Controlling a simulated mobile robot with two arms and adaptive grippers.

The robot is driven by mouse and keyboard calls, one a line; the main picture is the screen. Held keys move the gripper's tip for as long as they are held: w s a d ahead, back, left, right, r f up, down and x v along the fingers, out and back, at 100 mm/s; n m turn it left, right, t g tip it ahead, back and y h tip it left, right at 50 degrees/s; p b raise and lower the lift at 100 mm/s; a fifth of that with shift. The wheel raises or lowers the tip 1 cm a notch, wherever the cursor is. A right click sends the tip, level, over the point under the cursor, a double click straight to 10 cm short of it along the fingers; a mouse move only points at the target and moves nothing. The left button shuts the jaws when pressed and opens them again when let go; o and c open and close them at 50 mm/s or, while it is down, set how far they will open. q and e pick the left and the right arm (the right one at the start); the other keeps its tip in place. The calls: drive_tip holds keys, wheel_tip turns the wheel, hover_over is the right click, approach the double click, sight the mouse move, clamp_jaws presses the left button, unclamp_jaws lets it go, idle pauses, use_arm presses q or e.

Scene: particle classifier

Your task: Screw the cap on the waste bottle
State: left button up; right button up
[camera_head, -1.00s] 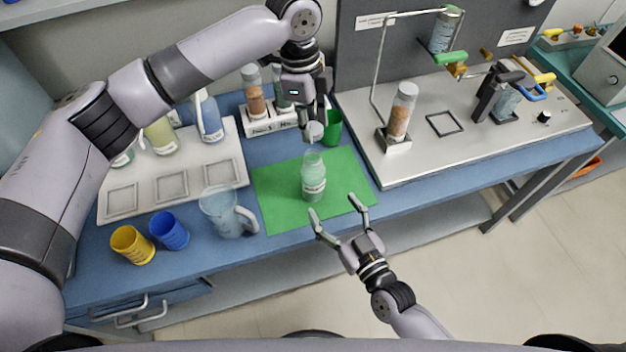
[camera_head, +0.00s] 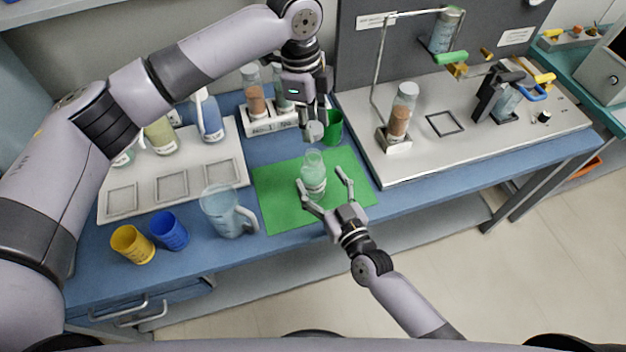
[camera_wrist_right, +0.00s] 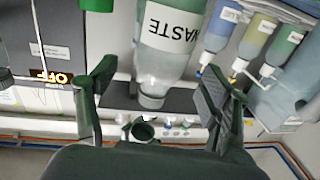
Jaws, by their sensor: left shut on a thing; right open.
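The waste bottle (camera_head: 313,163), clear with pale green contents, stands upright and open-topped on the green mat (camera_head: 275,205). In the right wrist view the bottle (camera_wrist_right: 170,62) shows its WASTE label and its neck, between the two fingers. My right gripper (camera_head: 321,178) is open, with its fingers on either side of the bottle's lower part; I cannot tell whether they touch it. My left gripper (camera_head: 314,117) points down behind and above the bottle. It is shut on a grey round cap (camera_head: 314,132), apart from the bottle's mouth.
A green cup (camera_head: 334,128) stands close behind the mat. A clear jug (camera_head: 222,212), a blue cup (camera_head: 170,231) and a yellow cup (camera_head: 132,245) stand to the left. A rack (camera_head: 268,121) with bottles is at the back. A metal plate (camera_head: 450,160) with fixtures lies right.

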drive_tip(key=shift+x, duration=2.25)
drive_tip(key=shift+s, duration=0.1)
drive_tip(key=shift+c, duration=0.5)
clamp_jaws()
use_arm(q)
hover_over(314, 158)
drive_tip(key=shift+a+f, duration=0.15)
drive_tip(key=shift+f, duration=1.1)
drive_tip(key=shift+a+f, duration=0.1)
drive_tip(key=shift+f, duration=1.15)
drive_tip(key=shift+f, duration=0.85)
drive_tip(key=shift+f, duration=0.6)
